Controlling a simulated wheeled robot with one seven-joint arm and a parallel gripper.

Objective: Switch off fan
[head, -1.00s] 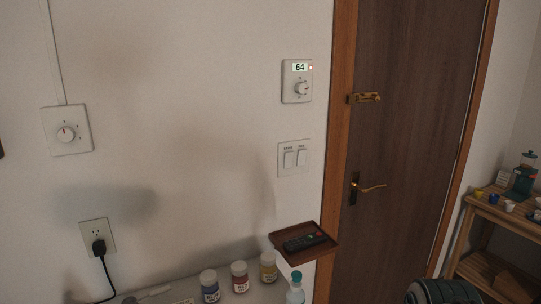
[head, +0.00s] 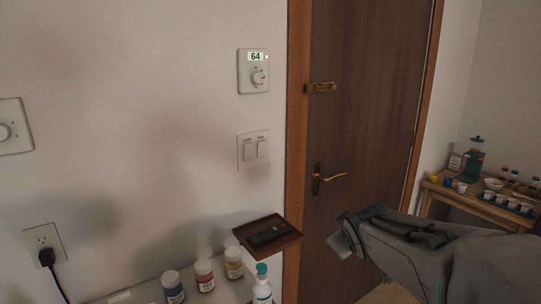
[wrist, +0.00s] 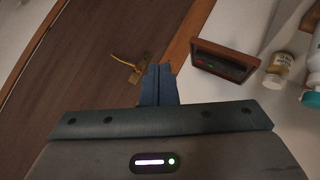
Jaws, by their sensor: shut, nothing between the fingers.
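A white wall plate with two rocker switches (head: 253,150) is on the wall left of the door in the head view; its small labels are too small to read surely. No fan is in view. My gripper (head: 343,238) is in front of the door, right of and lower than the switch plate, well apart from it. In the wrist view its fingers (wrist: 158,82) are together and empty, with the door behind them. The switch plate is not in the wrist view.
A thermostat reading 64 (head: 253,72) is above the switches; a dial plate (head: 8,127) is cut off at left. A brown tray (head: 286,238) with a remote (head: 268,235) juts out below the switches, near several jars and a bottle (head: 262,286). A door lever (head: 333,177) sticks out.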

